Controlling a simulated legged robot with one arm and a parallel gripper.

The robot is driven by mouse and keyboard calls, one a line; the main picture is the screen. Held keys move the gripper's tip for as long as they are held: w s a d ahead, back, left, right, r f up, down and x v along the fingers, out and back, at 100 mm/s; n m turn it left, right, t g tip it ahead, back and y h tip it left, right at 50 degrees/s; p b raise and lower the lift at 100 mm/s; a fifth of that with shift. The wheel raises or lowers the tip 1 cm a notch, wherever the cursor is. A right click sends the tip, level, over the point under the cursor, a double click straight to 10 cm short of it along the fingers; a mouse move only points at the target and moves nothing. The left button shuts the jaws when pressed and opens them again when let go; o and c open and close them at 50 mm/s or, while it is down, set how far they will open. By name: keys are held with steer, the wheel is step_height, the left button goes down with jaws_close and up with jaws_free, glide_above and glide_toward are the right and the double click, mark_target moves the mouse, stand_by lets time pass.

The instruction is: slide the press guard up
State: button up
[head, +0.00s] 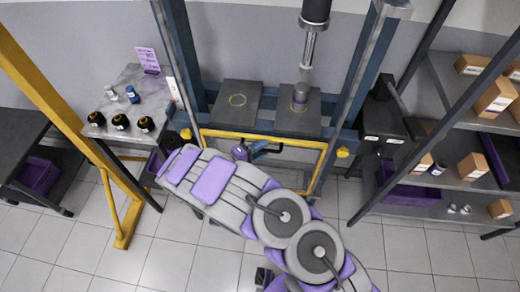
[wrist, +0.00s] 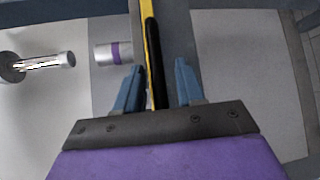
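The press guard (head: 230,134) is a yellow frame low across the front of the blue press. Its yellow bar also shows in the wrist view (wrist: 146,6), with a black grip (wrist: 153,60) along it. My gripper (wrist: 156,82) has two blue fingers spread apart, one on each side of the black grip. The grip lies nearer the left finger; I cannot tell whether they touch. In the head view my gripper (head: 265,149) is at the guard's top bar, partly hidden by my arm.
A bench with dark-topped bottles (head: 119,122) stands at left. Shelves with boxes (head: 497,97) stand at right. A yellow post (head: 75,110) stands at left front.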

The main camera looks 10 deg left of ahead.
jaws_close()
stand_by(0.3)
steer(key=shift+f, duration=0.1)
